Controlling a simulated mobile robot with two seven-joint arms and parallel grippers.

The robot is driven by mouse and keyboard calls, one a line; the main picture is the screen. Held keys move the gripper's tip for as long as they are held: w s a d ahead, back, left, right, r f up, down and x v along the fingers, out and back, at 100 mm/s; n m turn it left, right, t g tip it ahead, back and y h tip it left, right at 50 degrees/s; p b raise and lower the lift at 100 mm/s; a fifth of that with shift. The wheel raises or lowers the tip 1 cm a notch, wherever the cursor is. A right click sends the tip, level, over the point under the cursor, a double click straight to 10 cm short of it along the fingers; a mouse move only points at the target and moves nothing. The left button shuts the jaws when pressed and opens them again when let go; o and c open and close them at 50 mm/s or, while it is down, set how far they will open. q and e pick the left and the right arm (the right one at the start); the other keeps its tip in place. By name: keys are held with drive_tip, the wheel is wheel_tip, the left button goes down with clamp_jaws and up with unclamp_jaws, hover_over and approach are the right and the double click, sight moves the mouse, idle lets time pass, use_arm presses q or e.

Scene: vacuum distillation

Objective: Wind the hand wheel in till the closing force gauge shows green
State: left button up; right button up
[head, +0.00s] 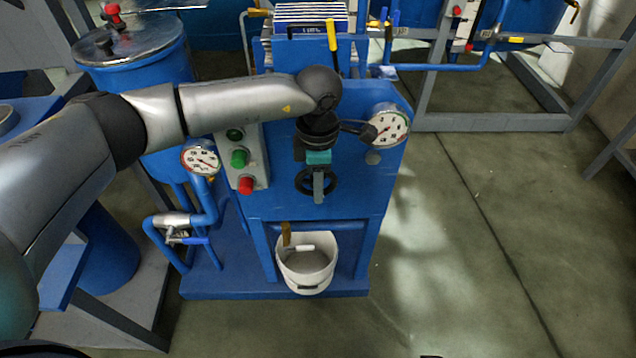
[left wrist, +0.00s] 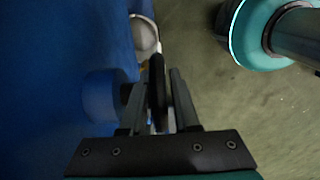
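The dark hand wheel (head: 331,182) is on the front of the blue machine panel, below the end of my left arm. My left gripper (head: 318,188) reaches down over the wheel and hides part of it. In the left wrist view the wheel rim (left wrist: 157,88) stands edge-on between the two narrowly spaced fingers (left wrist: 160,95), which look shut on it. A round white gauge (head: 389,127) is at the panel's upper right; a second gauge (head: 201,159) is at the left on a blue pipe. Needle zones are too small to read. My right gripper is not in view.
A button box (head: 241,160) with green and red buttons is left of the wheel. A white bucket (head: 306,268) stands below the panel; it also shows in the left wrist view (left wrist: 144,35). A blue drum (head: 135,60) is at left. Floor at right is clear.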

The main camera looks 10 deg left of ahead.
use_arm(q)
clamp_jaws()
idle(0.3)
drive_tip(key=shift+y, duration=0.5)
drive_tip(key=shift+g+y, duration=0.3)
drive_tip(key=shift+y, duration=0.4)
drive_tip(key=shift+a, duration=0.1)
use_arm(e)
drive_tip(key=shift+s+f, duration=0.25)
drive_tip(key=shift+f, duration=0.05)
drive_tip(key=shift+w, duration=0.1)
use_arm(q)
drive_tip(key=shift+o, duration=1.7)
unclamp_jaws()
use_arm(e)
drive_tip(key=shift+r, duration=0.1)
